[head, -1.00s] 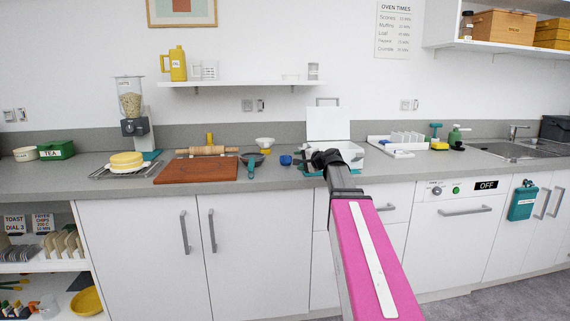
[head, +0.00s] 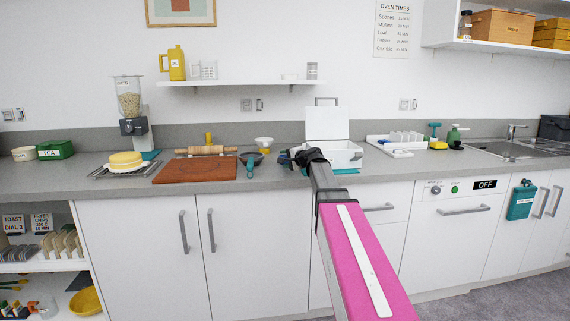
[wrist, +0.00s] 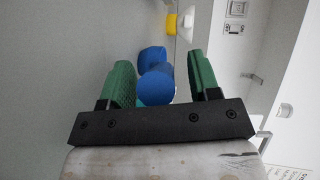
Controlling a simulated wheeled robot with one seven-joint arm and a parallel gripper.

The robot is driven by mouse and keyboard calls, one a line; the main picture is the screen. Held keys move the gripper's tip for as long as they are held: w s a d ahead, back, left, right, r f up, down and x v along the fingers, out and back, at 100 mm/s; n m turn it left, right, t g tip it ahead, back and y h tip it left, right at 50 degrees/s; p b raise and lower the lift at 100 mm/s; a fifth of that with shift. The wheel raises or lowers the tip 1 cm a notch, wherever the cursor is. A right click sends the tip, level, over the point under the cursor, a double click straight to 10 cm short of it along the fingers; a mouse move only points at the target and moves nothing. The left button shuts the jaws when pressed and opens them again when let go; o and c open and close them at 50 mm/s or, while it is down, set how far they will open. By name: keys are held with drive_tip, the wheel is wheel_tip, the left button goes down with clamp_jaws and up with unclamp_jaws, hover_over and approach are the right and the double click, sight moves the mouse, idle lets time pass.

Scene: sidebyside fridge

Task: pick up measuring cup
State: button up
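The measuring cup appears to be the blue object (wrist: 155,88) seen in the wrist view, with rounded blue parts lying between my fingers. My gripper (wrist: 160,61) has its two green fingers apart on either side of the blue object, with a visible gap on the right side. I cannot tell whether the left finger touches it. In the head view my gripper (head: 287,158) is low over the counter, left of a white open-lidded box, and it hides the blue object.
The white box (head: 343,156) with its raised lid stands just right of my gripper. A small funnel-like bowl (head: 264,142), a dark pan (head: 254,156) and a brown board (head: 197,170) with a rolling pin (head: 206,150) are to the left. A shelf (head: 240,84) hangs above the counter.

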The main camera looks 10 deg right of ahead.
clamp_jaws()
wheel_tip(320, 180, up, 4)
drive_tip(key=shift+r, duration=0.2)
drive_tip(key=s+r, duration=0.6)
drive_tip(key=s, duration=0.5)
drive_tip(key=shift+s+a+r, duration=0.15)
drive_tip(key=shift+s+r, duration=0.15)
drive_tip(key=shift+s, duration=0.05)
drive_tip(key=c, duration=0.8)
unclamp_jaws()
drive_tip(key=shift+c, duration=0.8)
